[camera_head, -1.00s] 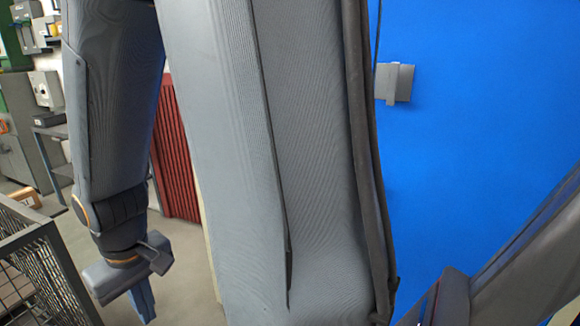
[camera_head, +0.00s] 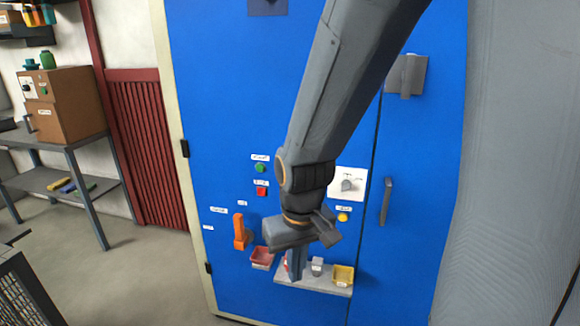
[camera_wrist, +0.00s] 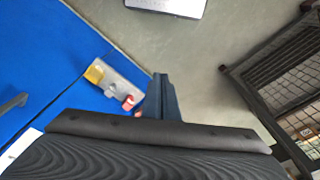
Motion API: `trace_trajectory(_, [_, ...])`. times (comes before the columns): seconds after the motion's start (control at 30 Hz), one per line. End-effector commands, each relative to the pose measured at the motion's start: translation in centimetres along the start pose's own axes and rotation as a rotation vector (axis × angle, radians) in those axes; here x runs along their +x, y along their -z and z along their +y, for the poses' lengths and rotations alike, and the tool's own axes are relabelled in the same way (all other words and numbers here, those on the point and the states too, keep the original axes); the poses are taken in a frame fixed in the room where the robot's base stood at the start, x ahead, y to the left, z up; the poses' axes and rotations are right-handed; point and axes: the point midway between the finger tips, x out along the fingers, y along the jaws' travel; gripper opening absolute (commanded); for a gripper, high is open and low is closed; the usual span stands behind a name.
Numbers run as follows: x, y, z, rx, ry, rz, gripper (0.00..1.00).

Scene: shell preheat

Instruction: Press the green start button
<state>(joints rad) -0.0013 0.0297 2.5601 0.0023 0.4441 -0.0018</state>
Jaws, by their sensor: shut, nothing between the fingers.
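The green start button (camera_head: 260,168) is a small round knob on the blue cabinet front (camera_head: 225,110), below a white label and above a red square button (camera_head: 262,191). My gripper (camera_head: 295,277) hangs in front of the cabinet, below and to the right of the green button, pointing down. Its fingers are together and hold nothing. In the wrist view the shut fingers (camera_wrist: 160,97) point toward the floor, and the green button does not show there.
A small shelf (camera_head: 318,283) with a yellow tray (camera_head: 343,275) is behind my gripper; a red tray (camera_head: 262,257) is beside it. An orange handle (camera_head: 239,231) and a yellow button (camera_head: 343,217) are nearby. A wire cage (camera_wrist: 285,65) stands on the wrist view's right.

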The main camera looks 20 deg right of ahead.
Motion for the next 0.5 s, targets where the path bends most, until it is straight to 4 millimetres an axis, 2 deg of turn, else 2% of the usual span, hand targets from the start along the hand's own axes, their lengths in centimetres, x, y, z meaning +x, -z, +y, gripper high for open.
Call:
trace_trajectory(0.37, [0.0, 0.1, 0.0, 0.004, 0.000, 0.002, 0.00])
trace_trajectory(0.5, [0.4, 1.9, -0.3, 0.086, 0.002, 0.050, 0.00])
